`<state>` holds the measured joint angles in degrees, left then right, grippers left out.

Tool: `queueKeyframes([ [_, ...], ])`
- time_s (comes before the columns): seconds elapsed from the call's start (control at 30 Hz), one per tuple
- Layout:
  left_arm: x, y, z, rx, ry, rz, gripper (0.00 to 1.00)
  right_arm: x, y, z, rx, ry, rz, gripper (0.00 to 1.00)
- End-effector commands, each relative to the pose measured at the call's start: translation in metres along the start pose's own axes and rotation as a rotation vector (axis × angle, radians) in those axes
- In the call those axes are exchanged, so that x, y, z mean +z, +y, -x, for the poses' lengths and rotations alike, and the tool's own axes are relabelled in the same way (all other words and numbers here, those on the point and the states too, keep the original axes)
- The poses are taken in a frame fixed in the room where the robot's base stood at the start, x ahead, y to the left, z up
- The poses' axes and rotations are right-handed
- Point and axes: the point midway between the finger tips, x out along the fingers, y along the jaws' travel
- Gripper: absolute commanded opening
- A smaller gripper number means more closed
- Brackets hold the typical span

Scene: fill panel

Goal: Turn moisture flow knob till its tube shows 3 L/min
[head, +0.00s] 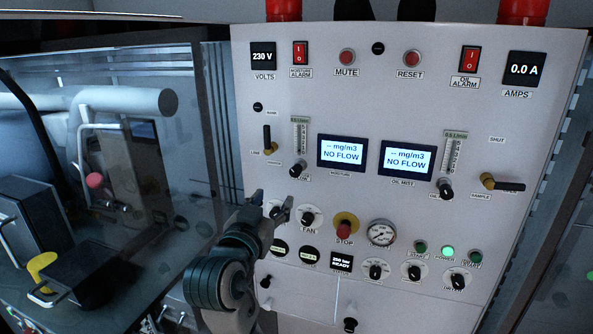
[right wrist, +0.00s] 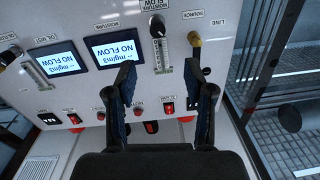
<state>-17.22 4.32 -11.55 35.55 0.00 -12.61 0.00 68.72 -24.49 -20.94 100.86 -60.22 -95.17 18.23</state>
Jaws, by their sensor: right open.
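The moisture flow knob (head: 296,170) is a small black knob on the white panel, at the foot of its clear scaled tube (head: 300,135). The tube's scale and level are too small to read. The moisture display (head: 341,153) shows "-- mg/m3 NO FLOW". My right gripper (head: 275,206) is open and empty, a little below and left of the knob in the head view. In the right wrist view, where the panel appears upside down, my right gripper (right wrist: 160,66) has its fingers apart, with the knob (right wrist: 157,26) and tube (right wrist: 165,52) beyond the tips. My left gripper is out of view.
A yellow-and-black line valve lever (head: 268,140) is left of the tube. The fan knob (head: 308,217) and red stop button (head: 344,227) lie below. The oil flow knob (head: 445,190) and its tube are further right. A glass-walled enclosure stands at left.

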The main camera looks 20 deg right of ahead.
Motion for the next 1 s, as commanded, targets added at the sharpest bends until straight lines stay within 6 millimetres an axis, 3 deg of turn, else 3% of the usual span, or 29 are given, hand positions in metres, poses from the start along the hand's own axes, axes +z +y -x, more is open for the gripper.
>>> queueKeyframes([
  [0.3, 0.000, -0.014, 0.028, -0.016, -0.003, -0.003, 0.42, -0.003, 0.015, -0.086, 0.005, -0.005, -0.004, 0.53],
  [0.5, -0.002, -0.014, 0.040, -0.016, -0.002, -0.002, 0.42, -0.002, 0.015, -0.125, 0.004, -0.006, -0.006, 0.53],
  [0.77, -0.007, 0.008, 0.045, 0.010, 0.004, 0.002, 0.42, -0.001, 0.006, -0.138, 0.002, -0.001, -0.002, 0.53],
  [1.0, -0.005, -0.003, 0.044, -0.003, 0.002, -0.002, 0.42, 0.000, 0.005, -0.138, 0.000, 0.000, -0.002, 0.53],
])
